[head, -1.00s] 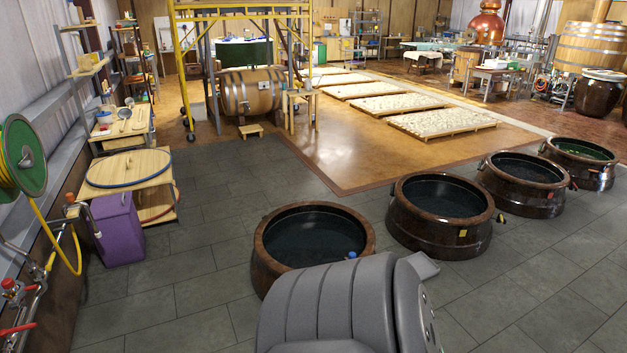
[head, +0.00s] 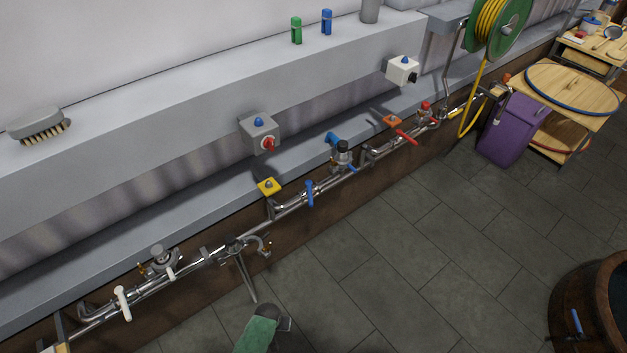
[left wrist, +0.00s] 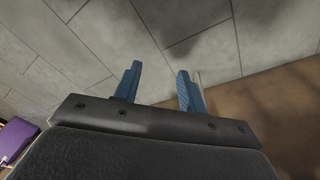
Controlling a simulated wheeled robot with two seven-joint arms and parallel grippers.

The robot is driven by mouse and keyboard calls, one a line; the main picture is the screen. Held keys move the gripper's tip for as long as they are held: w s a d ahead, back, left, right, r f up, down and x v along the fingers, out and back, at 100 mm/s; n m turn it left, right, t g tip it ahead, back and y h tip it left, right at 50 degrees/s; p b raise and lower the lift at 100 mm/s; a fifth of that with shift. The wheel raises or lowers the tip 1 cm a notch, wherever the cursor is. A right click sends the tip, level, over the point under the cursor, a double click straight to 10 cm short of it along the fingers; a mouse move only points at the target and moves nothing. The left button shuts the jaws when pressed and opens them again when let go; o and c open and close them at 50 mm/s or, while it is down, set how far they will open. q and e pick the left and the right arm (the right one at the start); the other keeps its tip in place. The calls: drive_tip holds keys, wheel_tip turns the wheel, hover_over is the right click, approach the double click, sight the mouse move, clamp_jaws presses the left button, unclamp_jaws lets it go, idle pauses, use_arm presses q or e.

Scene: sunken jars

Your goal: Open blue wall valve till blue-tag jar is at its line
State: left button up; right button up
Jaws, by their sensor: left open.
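A blue lever handle (head: 310,193) sits on the steel wall pipe in the head view. A second blue handle (head: 333,138) and a dark-topped fitting (head: 343,153) are just right of it. A brown jar (head: 580,315) is cut off at the lower right edge, with a blue tag (head: 576,322) on its side; its liquid level and line cannot be made out. My left gripper (left wrist: 159,67) shows only in the left wrist view, with blue fingers apart and nothing between them, above grey floor tiles. My right gripper is not in view.
Red (head: 404,135) and white (head: 123,303) handles share the pipe. A grey box with a red knob (head: 267,143) is above it. A purple bin (head: 512,128) and hose reel (head: 497,28) stand right. A green, dark-ended object (head: 258,332) is at the bottom. Middle floor is clear.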

use_arm(q)
drive_tip(key=w+d+r+n+p, duration=0.1)
drive_tip(key=w+d+r+p, duration=0.15)
drive_tip(key=w+r, duration=0.6)
drive_tip(key=w+d+r+p, duration=0.1)
drive_tip(key=w+d+r, duration=0.4)
drive_tip(key=w, duration=0.7)
wheel_tip(320, 180, up, 22)
drive_tip(key=n+g+y+p, duration=0.1)
drive_tip(key=p, duration=0.2)
hover_over(310, 196)
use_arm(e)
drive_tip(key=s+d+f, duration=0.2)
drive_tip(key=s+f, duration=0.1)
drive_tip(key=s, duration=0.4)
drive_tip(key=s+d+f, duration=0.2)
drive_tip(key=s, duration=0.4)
use_arm(q)
drive_tip(key=shift+f+b, duration=0.25)
drive_tip(key=shift+b, duration=0.15)
wheel_tip(310, 196, down, 5)
drive_tip(key=b, duration=0.4)
drive_tip(key=shift+r, duration=0.3)
drive_tip(key=shift+f+b, duration=0.9)
drive_tip(key=shift+f, duration=0.6)
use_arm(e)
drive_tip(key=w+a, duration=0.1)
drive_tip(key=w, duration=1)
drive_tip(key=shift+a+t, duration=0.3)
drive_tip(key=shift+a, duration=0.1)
